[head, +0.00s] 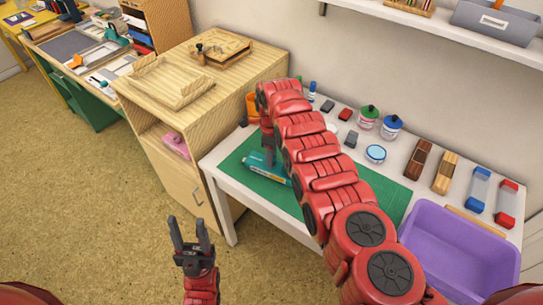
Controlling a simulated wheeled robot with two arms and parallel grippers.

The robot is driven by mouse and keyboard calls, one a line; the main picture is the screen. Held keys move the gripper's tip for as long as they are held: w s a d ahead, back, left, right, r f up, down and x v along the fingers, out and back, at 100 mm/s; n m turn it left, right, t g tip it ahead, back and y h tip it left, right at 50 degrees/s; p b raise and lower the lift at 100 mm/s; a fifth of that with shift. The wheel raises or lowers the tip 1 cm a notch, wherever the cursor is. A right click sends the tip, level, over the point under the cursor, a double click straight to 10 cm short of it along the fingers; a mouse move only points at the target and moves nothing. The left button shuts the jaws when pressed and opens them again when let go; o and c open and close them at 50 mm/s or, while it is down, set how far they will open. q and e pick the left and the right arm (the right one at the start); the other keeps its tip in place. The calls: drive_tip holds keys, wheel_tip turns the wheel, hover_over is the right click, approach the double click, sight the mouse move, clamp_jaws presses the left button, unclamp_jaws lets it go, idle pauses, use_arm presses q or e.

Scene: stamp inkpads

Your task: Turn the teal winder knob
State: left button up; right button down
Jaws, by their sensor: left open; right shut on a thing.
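A teal tube-like thing (277,174) with a pale band lies on the green cutting mat (383,195) on the white table. My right gripper (268,158) points down over its left end and is shut on a part of it, which I take to be the teal winder knob. The fingers and the small size hide the exact grip and the knob's shape. My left gripper (189,234) is open and empty, pointing up in front of the wooden cabinet, away from the table.
Inkpads, jars (391,126) and wooden blocks (417,158) line the table's back. A purple bin (460,249) stands at the front right. A wooden cabinet (190,85) holding trays adjoins the table on the left. My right arm covers the table's middle. The floor at left is clear.

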drive_tip(key=shift+n, duration=0.3)
drive_tip(key=shift+n+b, duration=0.4)
drive_tip(key=shift+n, duration=1.8)
drive_tip(key=c, duration=0.5)
unclamp_jaws()
wheel_tip(320, 180, up, 18)
drive_tip(key=p, duration=0.1)
drive_tip(key=shift+f, duration=0.25)
